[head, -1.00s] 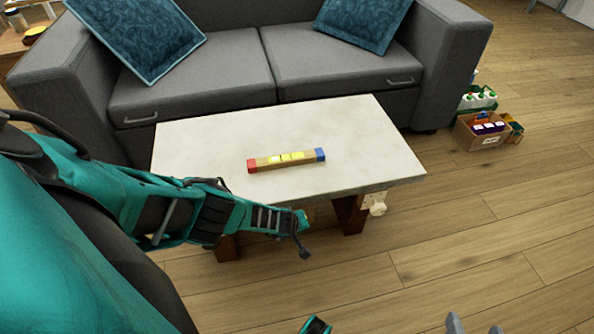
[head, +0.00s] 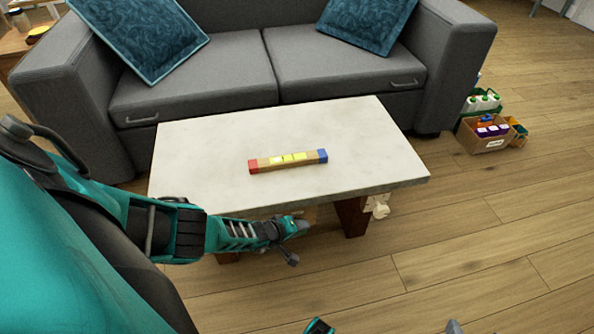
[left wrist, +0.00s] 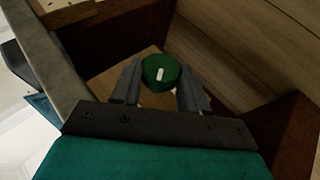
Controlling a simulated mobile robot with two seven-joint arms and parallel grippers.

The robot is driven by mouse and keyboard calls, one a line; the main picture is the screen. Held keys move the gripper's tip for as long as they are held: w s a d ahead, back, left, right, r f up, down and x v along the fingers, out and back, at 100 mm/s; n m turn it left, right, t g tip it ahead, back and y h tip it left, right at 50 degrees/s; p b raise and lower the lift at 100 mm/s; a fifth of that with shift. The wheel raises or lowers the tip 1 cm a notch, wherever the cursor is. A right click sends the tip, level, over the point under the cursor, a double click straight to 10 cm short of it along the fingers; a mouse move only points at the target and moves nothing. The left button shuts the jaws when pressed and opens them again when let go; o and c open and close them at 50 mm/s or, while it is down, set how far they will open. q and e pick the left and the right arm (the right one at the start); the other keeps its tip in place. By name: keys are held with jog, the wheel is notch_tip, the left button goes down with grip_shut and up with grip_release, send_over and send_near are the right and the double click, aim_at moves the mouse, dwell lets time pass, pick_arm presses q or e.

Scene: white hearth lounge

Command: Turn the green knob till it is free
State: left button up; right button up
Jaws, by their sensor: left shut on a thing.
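The green knob (left wrist: 153,64) is round with a short white mark on its face. In the left wrist view it sits against a light wooden panel (left wrist: 107,86) beneath the table. My left gripper (left wrist: 160,80) has one finger on each side of the knob and is shut on it. In the head view the left gripper (head: 297,227) is at the table's front edge, and the knob cannot be made out there. A grey tip (head: 453,327), perhaps of my right gripper, barely shows at the bottom edge; its opening cannot be judged.
The pale-topped low table (head: 220,150) has dark wooden legs. A bar with red and blue ends (head: 290,161) lies on it. A cream fitting (head: 379,207) is by the right leg. A grey sofa (head: 190,85) stands behind; boxes (head: 487,140) stand right. The floor at front right is clear.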

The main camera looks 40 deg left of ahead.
pick_arm(q)
jog(key=shift+s+d+f, duration=0.1)
jog(key=shift+s+d, duration=0.1)
jog(key=shift+d, duration=0.05)
pick_arm(e)
jog(key=shift+w+r, duration=0.1)
jog(key=shift+w, duration=0.15)
pick_arm(q)
jog(key=o, duration=1.1)
jog(key=shift+a, duration=0.2)
jog(key=shift+c, duration=0.2)
pick_arm(e)
jog(key=shift+s, duration=0.2)
pick_arm(q)
jog(key=shift+s+a+r+p, duration=0.1)
jog(key=shift+s+r+p, duration=0.15)
jog(key=shift+r+p, duration=0.3)
jog(key=p+v, duration=0.9)
jog(key=v, duration=0.2)
jog(key=shift+s, duration=0.5)
pick_arm(e)
notch_tip(320, 180, up, 7)
jog(key=d, duration=0.2)
jog(key=shift+s+h, duration=0.3)
jog(key=shift+s, duration=0.05)
